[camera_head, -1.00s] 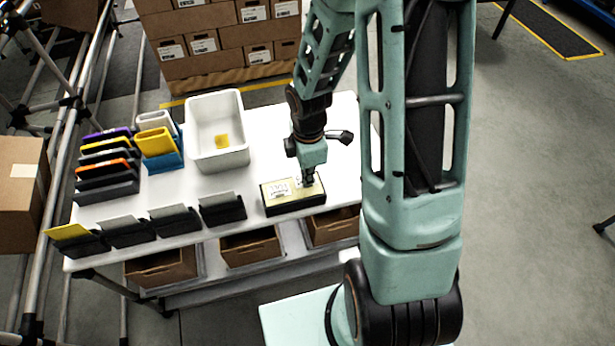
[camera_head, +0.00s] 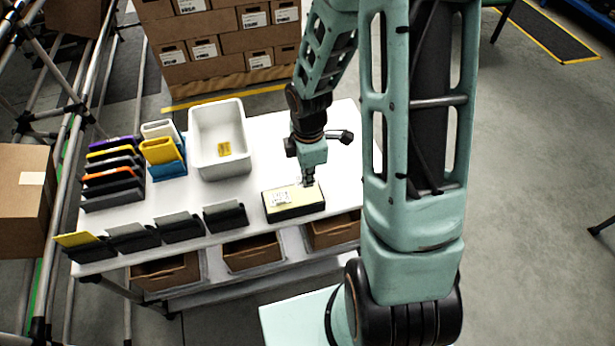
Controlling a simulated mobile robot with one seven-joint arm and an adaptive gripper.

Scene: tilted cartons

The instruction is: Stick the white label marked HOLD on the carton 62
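My gripper (camera_head: 308,181) hangs at the far edge of a black-framed pad (camera_head: 296,213) with a yellow face, near the front of the white table. A white label (camera_head: 281,197) with dark print lies on the left part of the pad. Its print is too small to read, so I cannot tell whether it says HOLD. The fingertips are small and dark, and whether they hold a label is unclear. Several brown cartons (camera_head: 235,66) with white printed labels are stacked beyond the table. Their numbers are unreadable, so I cannot pick out carton 62.
The white table (camera_head: 175,200) carries a white bin (camera_head: 224,170) with a yellow item inside, coloured holders (camera_head: 112,172) at left and dark stands (camera_head: 180,228) along the front. Brown boxes (camera_head: 252,254) sit below. Another carton (camera_head: 22,200) stands left.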

